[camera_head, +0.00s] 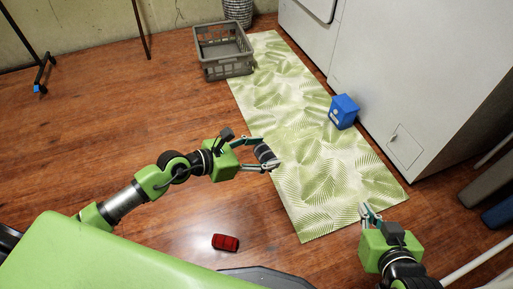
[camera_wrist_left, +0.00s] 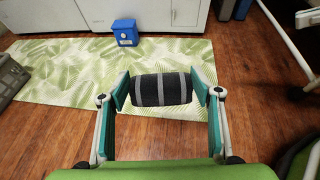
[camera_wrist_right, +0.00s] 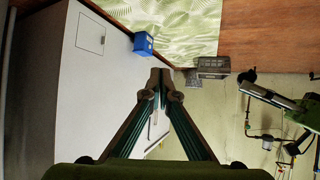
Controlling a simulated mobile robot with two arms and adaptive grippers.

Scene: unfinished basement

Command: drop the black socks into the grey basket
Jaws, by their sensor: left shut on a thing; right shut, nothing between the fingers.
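The black socks (camera_head: 265,154) are a rolled bundle with grey stripes. My left gripper (camera_head: 268,155) is shut on them and holds them over the left edge of the leaf-patterned mat. In the left wrist view the socks (camera_wrist_left: 161,89) sit between the two fingers (camera_wrist_left: 162,90). The grey basket (camera_head: 224,52) stands on the floor at the top, beside the far end of the mat, and looks empty inside. It also shows in the right wrist view (camera_wrist_right: 213,66). My right gripper (camera_head: 370,214) is shut and empty near the mat's near right corner; its fingertips (camera_wrist_right: 160,78) meet in the right wrist view.
A blue box (camera_head: 343,112) stands on the mat (camera_head: 300,150) by the white appliances (camera_head: 420,80). A red rolled bundle (camera_head: 225,242) lies on the wooden floor near my base. A woven basket (camera_head: 238,12) stands behind the grey one.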

